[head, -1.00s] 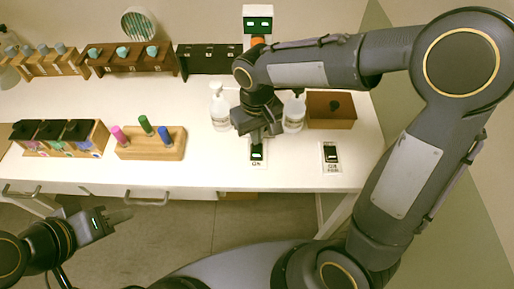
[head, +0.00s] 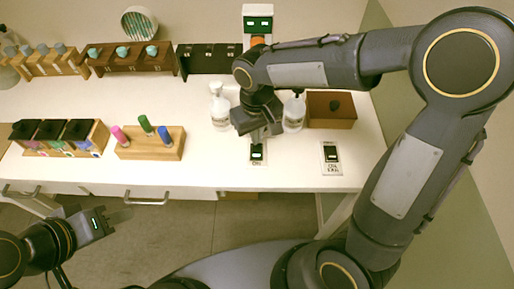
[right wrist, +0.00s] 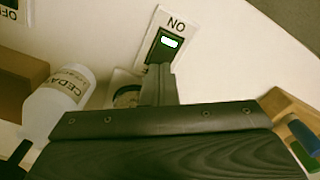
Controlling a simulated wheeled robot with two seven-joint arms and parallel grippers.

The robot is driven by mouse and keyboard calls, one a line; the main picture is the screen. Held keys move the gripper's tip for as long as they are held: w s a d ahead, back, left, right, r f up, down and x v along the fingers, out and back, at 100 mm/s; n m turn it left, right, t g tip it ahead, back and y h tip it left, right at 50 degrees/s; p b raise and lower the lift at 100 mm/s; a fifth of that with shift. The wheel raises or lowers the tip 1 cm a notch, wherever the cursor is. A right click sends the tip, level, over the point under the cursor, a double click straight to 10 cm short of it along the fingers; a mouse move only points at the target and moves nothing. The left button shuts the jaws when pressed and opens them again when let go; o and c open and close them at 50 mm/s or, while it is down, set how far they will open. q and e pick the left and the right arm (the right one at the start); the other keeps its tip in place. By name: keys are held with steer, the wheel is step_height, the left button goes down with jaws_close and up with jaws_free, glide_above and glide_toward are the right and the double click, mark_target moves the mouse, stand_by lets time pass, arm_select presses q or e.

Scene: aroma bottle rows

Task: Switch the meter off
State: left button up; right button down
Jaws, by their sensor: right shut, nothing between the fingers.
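A switch plate (head: 258,153) marked ON lies near the table's front edge, with a dark rocker and a lit window. In the right wrist view this switch (right wrist: 166,44) shows its bright window beside the ON label. My right gripper (right wrist: 161,80) is shut and empty, its fingertips at the rocker's end away from the label; I cannot tell if they touch it. A second switch plate (head: 331,158) lies to the right. A device with two green displays (head: 258,22) stands at the back; I cannot tell which thing is the meter. My left gripper (head: 112,218) hangs off the table's front.
White bottles (head: 220,110) (head: 294,113) stand either side of my right gripper. A brown box (head: 331,110) is to the right. A wooden stand with coloured tubes (head: 150,148) and a compartment box (head: 60,137) are to the left. Bottle racks line the back.

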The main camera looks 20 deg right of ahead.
mark_target(257, 147)
steer(key=shift+f+b, duration=0.8)
steer(key=shift+f, duration=0.3)
stand_by(0.3)
steer(key=shift+r, duration=0.1)
steer(key=shift+r+p, duration=2.9)
steer(key=shift+r, duration=0.6)
steer(key=shift+f, duration=0.1)
